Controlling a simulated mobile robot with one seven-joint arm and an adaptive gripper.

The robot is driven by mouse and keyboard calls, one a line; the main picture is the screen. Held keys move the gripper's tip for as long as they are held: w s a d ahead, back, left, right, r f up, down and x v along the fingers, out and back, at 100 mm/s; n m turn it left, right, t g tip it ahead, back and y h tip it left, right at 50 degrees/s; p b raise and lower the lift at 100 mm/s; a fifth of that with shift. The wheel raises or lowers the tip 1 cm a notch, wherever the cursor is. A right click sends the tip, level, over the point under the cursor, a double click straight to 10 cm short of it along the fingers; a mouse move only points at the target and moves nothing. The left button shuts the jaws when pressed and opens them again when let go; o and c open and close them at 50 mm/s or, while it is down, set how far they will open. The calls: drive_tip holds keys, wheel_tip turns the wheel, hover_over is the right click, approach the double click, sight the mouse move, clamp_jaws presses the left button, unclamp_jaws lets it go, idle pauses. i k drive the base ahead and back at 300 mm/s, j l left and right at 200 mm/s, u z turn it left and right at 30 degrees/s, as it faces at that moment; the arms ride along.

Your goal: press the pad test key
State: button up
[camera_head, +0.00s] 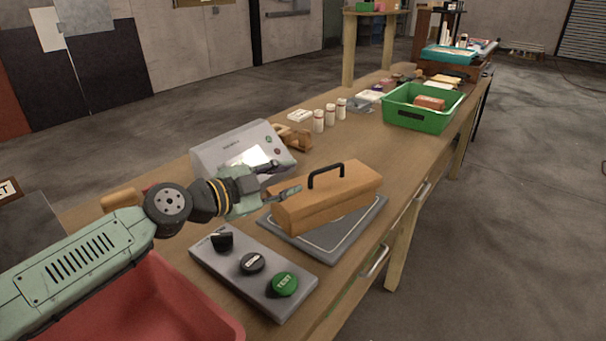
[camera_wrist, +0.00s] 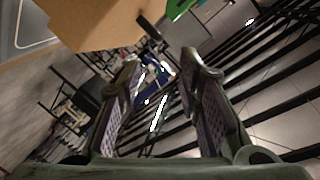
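A green round key marked TEST (camera_head: 285,284) sits at the right end of a grey control panel (camera_head: 225,264). A black round knob (camera_head: 252,263) and a black switch (camera_head: 222,240) are on the same panel. A tan box with a black handle (camera_head: 327,197) lies on a grey pad (camera_head: 345,234) behind the panel. My gripper (camera_head: 284,180) is above the table at the left end of the box, behind and above the panel, apart from the key. In the wrist view my gripper (camera_wrist: 165,80) has its fingers apart with nothing between them; the box also shows there (camera_wrist: 95,22).
A grey console with a screen (camera_head: 212,158) stands behind my gripper. A red bin (camera_head: 165,300) is at the front left, beneath my arm. White bottles (camera_head: 330,116) and a green crate (camera_head: 398,114) are farther along the table. The air above the green key looks clear.

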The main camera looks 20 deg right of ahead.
sight(284, 283)
drive_tip(key=k, duration=1)
